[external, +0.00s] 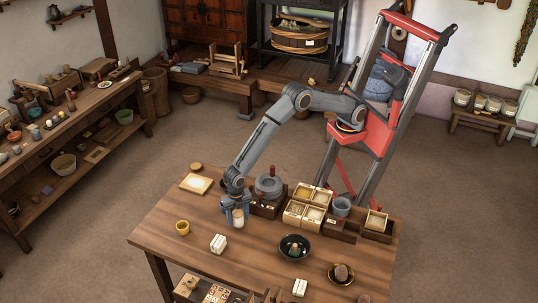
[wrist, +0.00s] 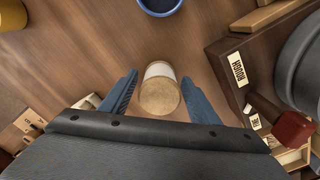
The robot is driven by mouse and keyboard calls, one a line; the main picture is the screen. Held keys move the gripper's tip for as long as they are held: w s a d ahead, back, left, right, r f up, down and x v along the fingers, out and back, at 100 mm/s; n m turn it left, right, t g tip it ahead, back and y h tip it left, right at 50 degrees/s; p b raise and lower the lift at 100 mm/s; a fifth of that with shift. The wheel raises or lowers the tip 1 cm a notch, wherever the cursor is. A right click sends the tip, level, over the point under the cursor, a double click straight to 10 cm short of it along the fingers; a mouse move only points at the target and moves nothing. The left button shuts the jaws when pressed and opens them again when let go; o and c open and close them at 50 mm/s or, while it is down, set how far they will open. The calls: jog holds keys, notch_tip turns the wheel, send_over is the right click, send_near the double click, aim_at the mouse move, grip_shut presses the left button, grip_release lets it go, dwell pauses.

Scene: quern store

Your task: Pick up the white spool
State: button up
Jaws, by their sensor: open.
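The white spool (wrist: 161,70) stands on the wooden table, with a pale wooden end facing the camera and a white wrapped side. In the external view the spool (external: 239,219) shows partly below my gripper (external: 235,210). In the wrist view my gripper (wrist: 160,77) is open, with one blue-grey finger on each side of the spool. The spool's base is hidden in the external view.
Right of my gripper stand a dark box marked ROUGH (wrist: 238,69), a grey stone quern (external: 268,186) and divided boxes (external: 300,213). A yellow cup (external: 182,228), white blocks (external: 218,243) and a dark bowl (external: 294,247) stand nearby. The table's front left is bare.

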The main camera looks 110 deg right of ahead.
jog(key=c, duration=1)
jog(key=shift+r, duration=0.1)
